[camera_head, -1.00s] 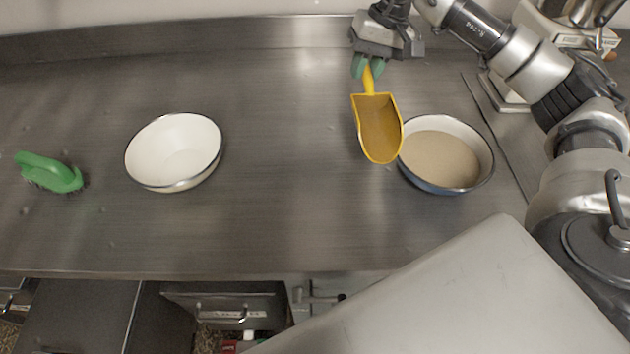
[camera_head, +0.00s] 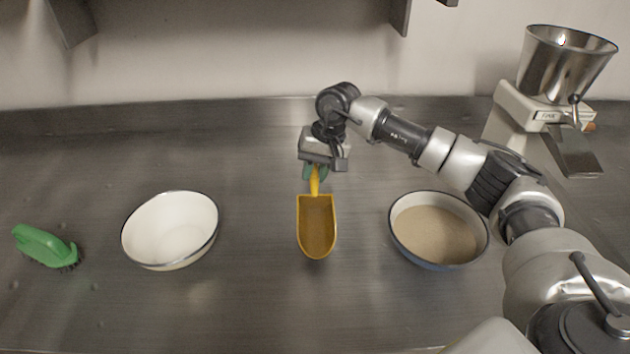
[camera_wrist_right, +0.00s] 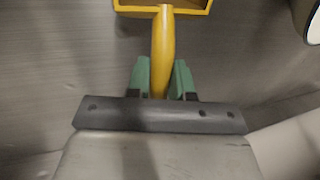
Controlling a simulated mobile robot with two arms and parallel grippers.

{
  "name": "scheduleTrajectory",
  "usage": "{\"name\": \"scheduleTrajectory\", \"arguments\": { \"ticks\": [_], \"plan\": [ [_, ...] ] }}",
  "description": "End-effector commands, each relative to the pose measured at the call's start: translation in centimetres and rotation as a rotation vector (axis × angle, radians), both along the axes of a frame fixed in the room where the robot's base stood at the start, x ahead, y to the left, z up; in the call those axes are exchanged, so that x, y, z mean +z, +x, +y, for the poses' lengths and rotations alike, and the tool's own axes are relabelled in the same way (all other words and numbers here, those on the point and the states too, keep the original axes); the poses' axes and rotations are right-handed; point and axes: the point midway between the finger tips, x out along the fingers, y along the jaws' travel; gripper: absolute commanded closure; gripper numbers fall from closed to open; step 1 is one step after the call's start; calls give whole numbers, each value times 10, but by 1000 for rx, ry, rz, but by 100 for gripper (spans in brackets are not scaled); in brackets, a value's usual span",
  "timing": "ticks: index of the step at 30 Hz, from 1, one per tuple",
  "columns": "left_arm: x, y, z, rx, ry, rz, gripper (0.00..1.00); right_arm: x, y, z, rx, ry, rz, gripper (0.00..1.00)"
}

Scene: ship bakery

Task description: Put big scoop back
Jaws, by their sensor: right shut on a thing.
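The big scoop (camera_head: 317,228) is yellow, with its pan toward the front of the counter and its handle toward the back wall. My right gripper (camera_head: 315,172) is shut on the scoop's handle. The right wrist view shows the yellow handle (camera_wrist_right: 163,50) between the green fingers of my right gripper (camera_wrist_right: 160,78). The scoop is between the two bowls and apart from both; its height over the counter is hard to tell. My left gripper is not in view.
An empty white bowl (camera_head: 170,230) stands at the left. A bowl of tan powder (camera_head: 437,233) stands at the right. A green brush (camera_head: 45,246) lies at the far left. A mill with a steel hopper (camera_head: 563,65) stands at the back right. The counter's middle is clear.

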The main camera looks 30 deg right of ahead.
Motion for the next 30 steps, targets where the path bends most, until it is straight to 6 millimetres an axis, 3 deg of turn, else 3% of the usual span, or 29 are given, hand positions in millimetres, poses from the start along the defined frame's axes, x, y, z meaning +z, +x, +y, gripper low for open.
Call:
{"name": "scheduleTrajectory", "arguments": {
  "ticks": [7, 18, 19, 23, 30],
  "plan": [
    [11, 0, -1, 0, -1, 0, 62, -33, -1, -1, -2, 0, 5, 100],
    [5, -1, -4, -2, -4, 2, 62, -40, 0, -1, -1, 0, 0, 100],
    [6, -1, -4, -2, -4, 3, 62, -39, -1, -1, -1, -1, 1, 75],
    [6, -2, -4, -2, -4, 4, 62, -38, -1, -1, -1, -1, 1, 55],
    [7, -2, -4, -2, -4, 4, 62, -38, -1, -1, -1, -1, 1, 53]
  ]
}}
